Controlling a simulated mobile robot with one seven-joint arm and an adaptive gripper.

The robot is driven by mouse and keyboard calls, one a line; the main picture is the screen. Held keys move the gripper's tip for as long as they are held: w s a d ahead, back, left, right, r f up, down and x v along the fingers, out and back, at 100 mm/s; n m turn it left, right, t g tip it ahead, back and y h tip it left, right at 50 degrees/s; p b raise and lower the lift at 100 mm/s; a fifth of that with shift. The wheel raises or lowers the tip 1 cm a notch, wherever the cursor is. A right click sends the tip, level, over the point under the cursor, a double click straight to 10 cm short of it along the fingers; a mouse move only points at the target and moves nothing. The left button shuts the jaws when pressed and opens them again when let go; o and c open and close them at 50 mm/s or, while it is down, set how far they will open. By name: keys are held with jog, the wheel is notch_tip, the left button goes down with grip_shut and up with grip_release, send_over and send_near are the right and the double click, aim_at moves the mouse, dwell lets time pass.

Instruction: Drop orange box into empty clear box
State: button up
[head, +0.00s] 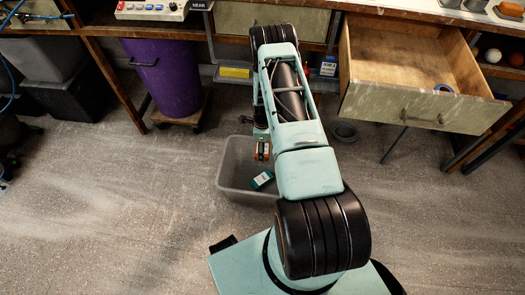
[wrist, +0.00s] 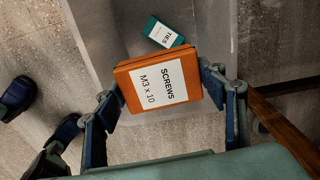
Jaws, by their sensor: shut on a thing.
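My gripper (wrist: 160,92) is shut on an orange box (wrist: 140,78) with a white label reading "SCREWS M3 x 10", one finger on each side. In the head view the orange box (head: 262,152) hangs below my wrist, over the clear box (head: 232,182) on the floor. The clear box is not empty: a small teal box (head: 262,180) labelled "TIES" lies tilted in it, and the teal box (wrist: 164,32) also shows beyond the orange box in the wrist view. My arm hides the clear box's right part.
A purple bin (head: 165,75) stands at the back left under the bench. An open wooden drawer (head: 405,70) juts out at the right, with a blue ring inside. A dark coil (head: 344,132) lies on the floor to the right.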

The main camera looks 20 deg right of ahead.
notch_tip(320, 180, down, 6)
jog(key=b, duration=0.3)
jog(key=shift+f+b, duration=0.15)
jog(key=shift+b, duration=0.15)
jog(key=o, duration=1.4)
notch_tip(320, 180, up, 12)
jog(key=shift+r, duration=0.1)
